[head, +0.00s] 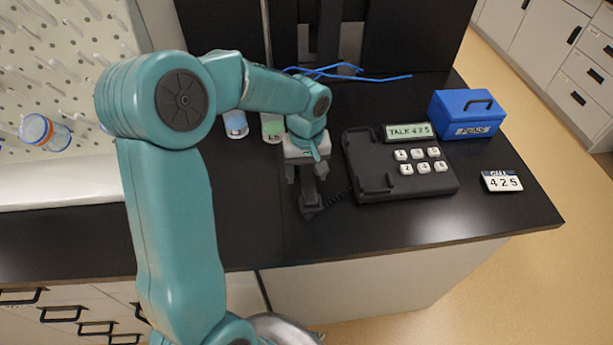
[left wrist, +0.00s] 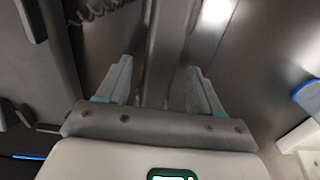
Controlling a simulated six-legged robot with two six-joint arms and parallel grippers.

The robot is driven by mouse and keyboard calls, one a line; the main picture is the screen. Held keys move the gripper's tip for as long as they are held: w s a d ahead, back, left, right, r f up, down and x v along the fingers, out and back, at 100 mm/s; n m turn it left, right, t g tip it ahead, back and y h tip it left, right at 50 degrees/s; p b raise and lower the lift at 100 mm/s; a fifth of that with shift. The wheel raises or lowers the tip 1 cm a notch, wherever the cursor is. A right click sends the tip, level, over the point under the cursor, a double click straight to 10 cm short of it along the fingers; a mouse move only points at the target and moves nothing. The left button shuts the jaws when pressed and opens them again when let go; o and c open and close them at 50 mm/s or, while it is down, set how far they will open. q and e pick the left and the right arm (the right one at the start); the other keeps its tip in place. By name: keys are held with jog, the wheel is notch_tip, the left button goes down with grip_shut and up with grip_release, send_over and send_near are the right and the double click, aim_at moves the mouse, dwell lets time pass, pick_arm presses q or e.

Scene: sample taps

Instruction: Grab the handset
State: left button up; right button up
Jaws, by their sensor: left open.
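The dark handset (head: 309,209) lies on the black counter to the left of the phone base (head: 376,184), mostly hidden under my left gripper (head: 307,177). A coiled cord (head: 340,196) runs between handset and base. In the left wrist view the handset (left wrist: 168,48) is a long dark bar running between the two parted fingers of my left gripper (left wrist: 160,85), with a gap on each side. The fingers are open and point down at it. The phone's display reads "TALK 425". My right gripper is not in view.
A blue box (head: 466,115) labelled PENS and a small card (head: 501,181) reading 425 are on the right. Blue cables (head: 345,70) lie behind. Labelled containers (head: 272,128) stand behind my gripper. The counter front is clear.

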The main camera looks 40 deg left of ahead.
pick_arm(q)
jog(key=shift+w, duration=0.15)
jog(key=c, duration=0.9)
grip_shut()
